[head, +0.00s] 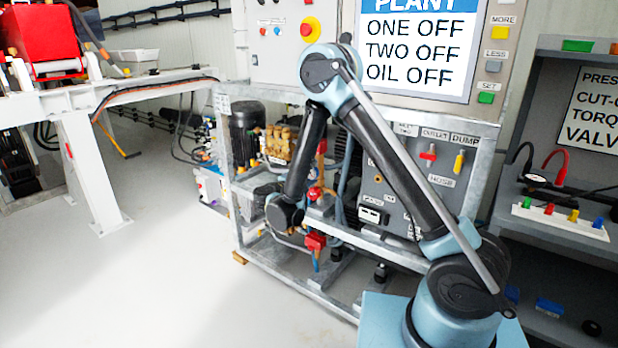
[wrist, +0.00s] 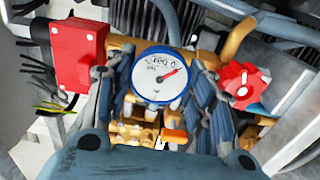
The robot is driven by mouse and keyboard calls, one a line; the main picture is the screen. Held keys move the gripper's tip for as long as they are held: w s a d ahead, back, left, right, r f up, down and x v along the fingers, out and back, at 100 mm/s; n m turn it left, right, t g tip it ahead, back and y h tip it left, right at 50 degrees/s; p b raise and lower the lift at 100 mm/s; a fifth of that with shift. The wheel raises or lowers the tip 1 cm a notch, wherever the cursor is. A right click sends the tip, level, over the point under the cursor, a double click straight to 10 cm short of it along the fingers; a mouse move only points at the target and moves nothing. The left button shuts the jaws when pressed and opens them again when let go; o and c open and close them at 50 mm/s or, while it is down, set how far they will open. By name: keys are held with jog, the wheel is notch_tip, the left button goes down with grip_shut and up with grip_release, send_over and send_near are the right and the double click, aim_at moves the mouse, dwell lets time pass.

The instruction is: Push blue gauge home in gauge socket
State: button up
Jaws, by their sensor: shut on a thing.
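The blue gauge (wrist: 157,76) has a round white dial with a red pointer and a blue rim. In the wrist view its face is turned to the camera. My gripper (wrist: 154,88) is shut on it, with one finger at each side of the gauge. The gauge's lower end and the gauge socket are hidden or cannot be made out, so I cannot tell how deep it sits. In the head view my arm reaches down into the pump frame (head: 238,190), and I cannot make out the gauge or my fingers there.
A red box (wrist: 78,55) is left of the gauge, and a red valve handwheel (wrist: 243,86) is close on the right. Brass pump parts (wrist: 135,128) lie below. The panel with the hose outlets (head: 385,190) stands beside my arm. Open floor (head: 150,270) lies left.

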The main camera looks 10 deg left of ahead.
jog(key=o, duration=1.6)
jog(key=v, duration=1.2)
